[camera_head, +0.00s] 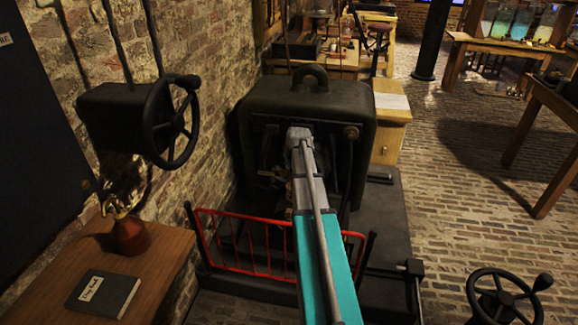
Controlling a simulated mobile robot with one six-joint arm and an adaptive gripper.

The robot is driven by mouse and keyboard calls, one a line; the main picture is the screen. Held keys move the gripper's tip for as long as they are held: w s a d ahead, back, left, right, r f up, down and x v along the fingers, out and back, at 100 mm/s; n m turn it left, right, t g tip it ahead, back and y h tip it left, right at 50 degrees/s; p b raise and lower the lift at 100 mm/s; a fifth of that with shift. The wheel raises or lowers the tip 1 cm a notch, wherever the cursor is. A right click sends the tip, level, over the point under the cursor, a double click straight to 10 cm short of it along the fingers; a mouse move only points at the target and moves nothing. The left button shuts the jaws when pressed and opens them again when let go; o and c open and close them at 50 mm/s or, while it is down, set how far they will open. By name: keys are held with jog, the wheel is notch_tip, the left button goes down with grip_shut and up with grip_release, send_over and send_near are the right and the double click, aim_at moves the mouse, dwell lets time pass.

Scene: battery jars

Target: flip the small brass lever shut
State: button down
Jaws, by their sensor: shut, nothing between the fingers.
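My arm reaches up the middle of the head view to the front of a dark, box-shaped machine (338,106). Its grey wrist end is close in front of that face. My gripper's fingers cannot be made out; the arm and the dark clutter around it hide them. Small brass-coloured bits (287,189) show just left of my forearm, low on the machine's front. I cannot tell whether one of them is the small brass lever, or how it is set.
A red rail (243,246) stands before the machine. A black handwheel (172,122) is on the left wall, another (503,297) at lower right. A desk (165,262) at left holds a book (102,294) and a reddish-brown vessel (130,236).

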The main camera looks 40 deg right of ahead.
jog(key=shift+s+a+t+h+b, duration=0.45)
jog(key=shift+a+t+h+b, duration=0.05)
jog(key=shift+a+h+b, duration=0.1)
dwell(0.4)
